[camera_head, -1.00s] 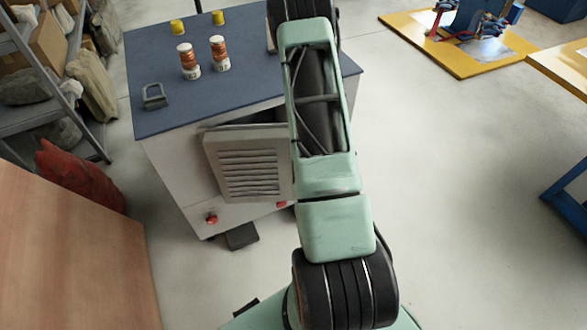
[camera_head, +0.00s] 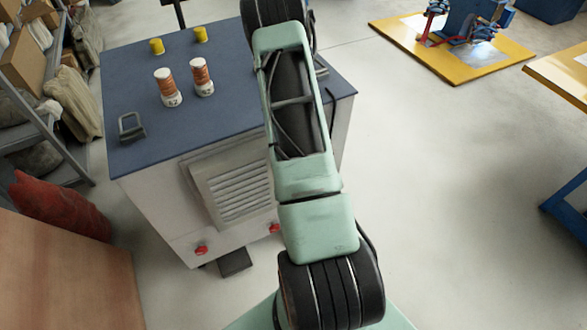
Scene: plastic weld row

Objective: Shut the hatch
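The hatch (camera_head: 237,190) is a light grey louvred panel on the front of a grey cabinet (camera_head: 165,215) with a dark blue top. It sits against its frame, with a narrow grey strip showing along its top and left edges. I cannot tell whether it is fully flush. My pale green arm crosses in front of its right side and hides that edge. My gripper is not visible; the arm runs up over the cabinet and out of the top of the view.
Two orange-and-white cans (camera_head: 168,88) (camera_head: 202,77), two yellow caps (camera_head: 156,46) (camera_head: 200,34) and a grey handle (camera_head: 132,127) are on the cabinet top. Red knobs (camera_head: 201,250) sit below the hatch. A wooden panel (camera_head: 65,270) stands at left.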

